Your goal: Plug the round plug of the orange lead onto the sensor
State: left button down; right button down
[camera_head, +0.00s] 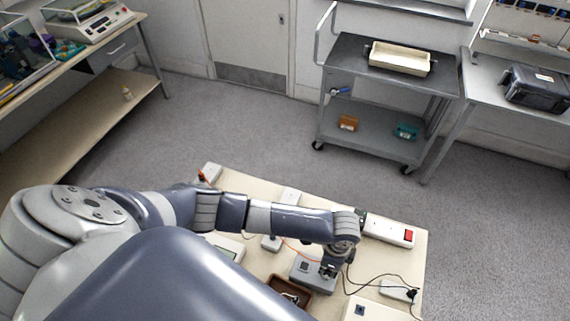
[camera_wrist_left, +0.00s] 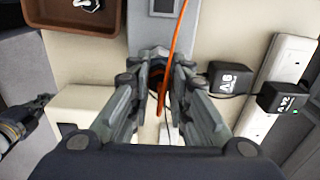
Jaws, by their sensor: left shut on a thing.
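The orange lead (camera_wrist_left: 177,45) runs down across the left wrist view and between the fingers of my left gripper (camera_wrist_left: 158,78). The lead also shows in the head view (camera_head: 297,246) as a thin curve behind my arm. My left gripper (camera_head: 330,270) is shut on a small dark round part with some orange on it, apparently the lead's plug; the fingers hide most of it. It is beside a grey block (camera_head: 305,276), which also shows in the wrist view (camera_wrist_left: 145,30). I cannot make out the sensor. My right gripper (camera_wrist_left: 35,112) seems to show at the left edge of the wrist view.
A brown tray (camera_wrist_left: 45,22) lies beside the grey block. A white power strip (camera_head: 385,229) lies along the table's far edge. Black adapters (camera_wrist_left: 228,78) with dark cables sit near it. A cream box (camera_head: 372,309) stands at the near right.

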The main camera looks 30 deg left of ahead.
pick_arm(q)
jog(key=shift+f, duration=0.15)
dwell(0.5)
jog(key=m, duration=0.4)
dwell(0.5)
jog(key=shift+m, duration=2)
jog(key=m, duration=0.4)
